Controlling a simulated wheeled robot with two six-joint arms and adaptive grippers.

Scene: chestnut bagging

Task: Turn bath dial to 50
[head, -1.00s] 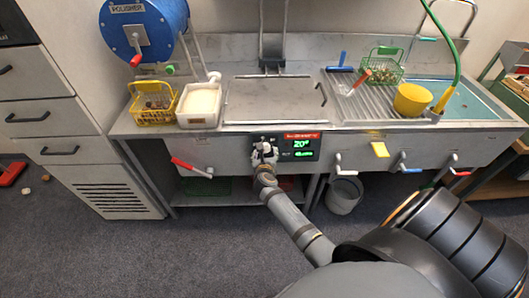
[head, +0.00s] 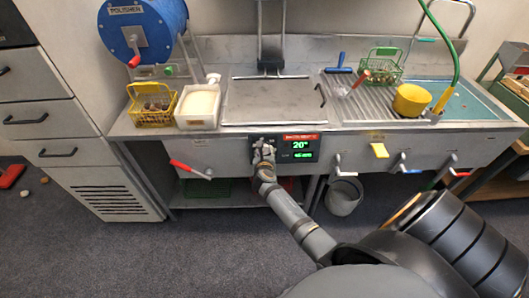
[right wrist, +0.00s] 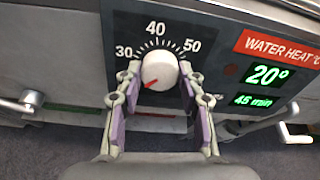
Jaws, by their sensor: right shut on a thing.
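The bath dial (right wrist: 160,70) is a round white knob on a dark panel, marked 30, 40 and 50 around its top. Its red pointer is at the lower left, below the 30 mark. My right gripper (right wrist: 159,74) is shut on the dial, one finger on each side; it also shows in the head view (head: 263,151), where it mostly hides the knob. The water heat display (right wrist: 267,75) beside it shows 20° in green, with a smaller green line reading about 45. My left gripper is not in view.
The dial panel is on the front of a steel sink bench (head: 225,150). A red lever (head: 190,169) is to its left, and several coloured taps are to its right. A grey bucket (head: 343,196) stands below. Baskets and a yellow pot (head: 411,100) are on top.

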